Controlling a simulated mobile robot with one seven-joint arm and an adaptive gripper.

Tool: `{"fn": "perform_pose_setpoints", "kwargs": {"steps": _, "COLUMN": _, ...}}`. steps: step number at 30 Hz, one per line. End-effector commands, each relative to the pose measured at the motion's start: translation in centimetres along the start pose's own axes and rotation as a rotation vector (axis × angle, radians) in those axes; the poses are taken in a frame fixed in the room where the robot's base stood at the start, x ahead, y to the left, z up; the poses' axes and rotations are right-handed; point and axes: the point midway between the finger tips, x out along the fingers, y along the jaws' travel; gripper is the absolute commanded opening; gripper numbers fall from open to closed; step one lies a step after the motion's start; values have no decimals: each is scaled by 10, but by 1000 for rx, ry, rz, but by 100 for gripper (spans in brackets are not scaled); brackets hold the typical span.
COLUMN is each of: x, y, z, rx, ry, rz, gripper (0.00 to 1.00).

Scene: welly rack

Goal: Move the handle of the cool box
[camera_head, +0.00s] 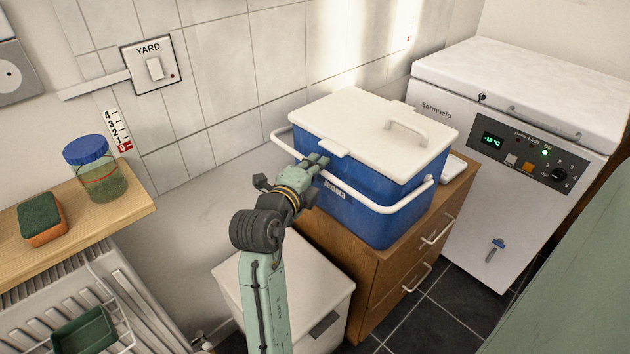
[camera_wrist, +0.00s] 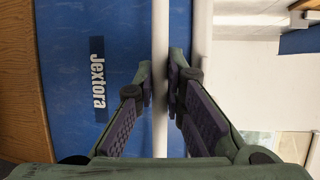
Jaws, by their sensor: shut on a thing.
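The blue cool box (camera_head: 385,225) with a white lid (camera_head: 350,118) stands on a wooden drawer cabinet, and its lid looks shut. Its white bail handle (camera_head: 390,208) runs across the front, below the lid rim. My gripper (camera_head: 318,163) reaches the front of the box from the near side and hides part of the handle. In the wrist view my gripper (camera_wrist: 161,88) has its two fingers on either side of the white handle bar (camera_wrist: 160,40), shut on it. The blue wall (camera_wrist: 70,60) with the label "Jextora" lies close behind the bar.
The wooden drawer cabinet (camera_head: 385,270) has white pulls. A white chest freezer (camera_head: 480,190) stands to the right. A white lidded bin (camera_head: 300,290) is below my arm. A shelf (camera_head: 110,205) at left holds a jar (camera_head: 97,175) and a sponge (camera_head: 42,220). The tiled wall is behind.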

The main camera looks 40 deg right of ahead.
Motion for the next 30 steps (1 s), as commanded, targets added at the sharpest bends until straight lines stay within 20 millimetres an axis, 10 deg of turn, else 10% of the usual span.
{"fn": "perform_pose_setpoints", "kwargs": {"steps": 12, "x": -1, "y": -16, "z": 0, "rx": -2, "ry": -2, "rz": -2, "gripper": 0}}
{"fn": "perform_pose_setpoints", "kwargs": {"steps": 22, "x": -1, "y": -16, "z": 0, "rx": -1, "ry": -1, "rz": -2, "gripper": 31}}
{"fn": "perform_pose_setpoints", "kwargs": {"steps": 30, "x": -1, "y": -16, "z": 0, "rx": 0, "ry": 0, "rz": -2, "gripper": 31}}
